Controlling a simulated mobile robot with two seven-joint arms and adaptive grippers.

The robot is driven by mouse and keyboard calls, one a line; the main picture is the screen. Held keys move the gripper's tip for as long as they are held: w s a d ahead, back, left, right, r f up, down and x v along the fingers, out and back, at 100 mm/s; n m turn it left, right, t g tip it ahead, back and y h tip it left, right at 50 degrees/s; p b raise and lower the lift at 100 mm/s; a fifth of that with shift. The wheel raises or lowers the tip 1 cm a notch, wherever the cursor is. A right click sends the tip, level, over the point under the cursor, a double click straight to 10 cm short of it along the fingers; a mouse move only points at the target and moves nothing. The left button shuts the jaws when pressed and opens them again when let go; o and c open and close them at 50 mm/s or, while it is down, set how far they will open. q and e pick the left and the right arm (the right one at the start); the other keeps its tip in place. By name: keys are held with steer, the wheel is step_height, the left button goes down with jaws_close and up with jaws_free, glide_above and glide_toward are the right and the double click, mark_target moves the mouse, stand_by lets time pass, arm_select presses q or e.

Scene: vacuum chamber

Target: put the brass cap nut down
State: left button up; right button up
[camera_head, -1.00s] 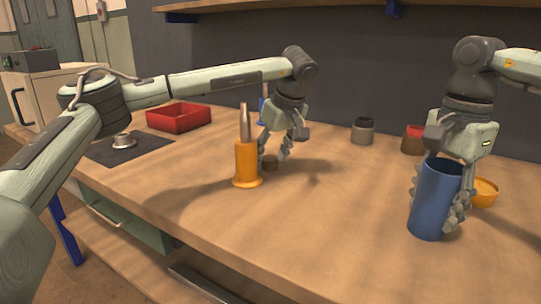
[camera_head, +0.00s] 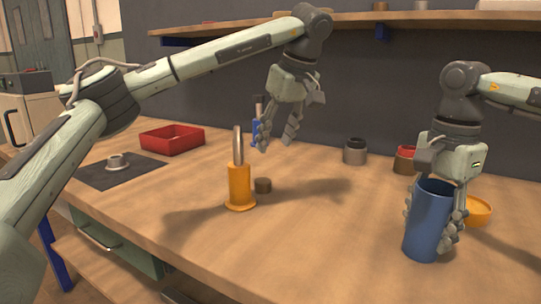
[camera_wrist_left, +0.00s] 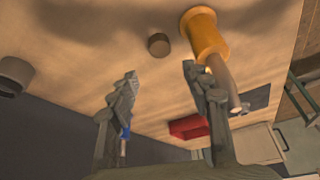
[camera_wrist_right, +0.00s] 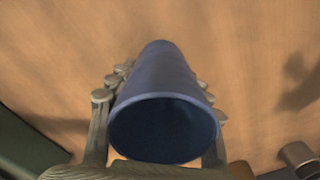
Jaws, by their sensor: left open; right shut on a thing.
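A small dark brass cap nut (camera_head: 263,185) sits on the wooden bench just right of an orange holder; it also shows in the left wrist view (camera_wrist_left: 158,44). My left gripper (camera_head: 277,143) is open and empty, raised above and behind the nut. In the left wrist view the nut lies beyond the gap between its parted fingers (camera_wrist_left: 160,78). My right gripper (camera_head: 432,225) is shut around a blue cup (camera_head: 428,212), which is upright on or just above the bench. The cup's open mouth faces the right wrist camera (camera_wrist_right: 160,130).
A red tray (camera_head: 172,141) and a dark mat (camera_head: 122,172) with a metal part lie left. The front middle is clear.

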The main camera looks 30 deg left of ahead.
arm_select(q)
steer(key=n, duration=3.6)
glide_above(264, 182)
steer(key=s+d, duration=0.1)
steer(key=d, duration=0.1)
step_height(264, 182, down, 5)
steer(key=shift+f, duration=0.2)
steer(key=x, duration=0.6)
steer(key=shift+d+f, duration=0.15)
steer(key=shift+f, duration=0.2)
steer(key=c, duration=0.8)
step_height(264, 182, up, 10)
steer(key=shift+r, duration=0.1)
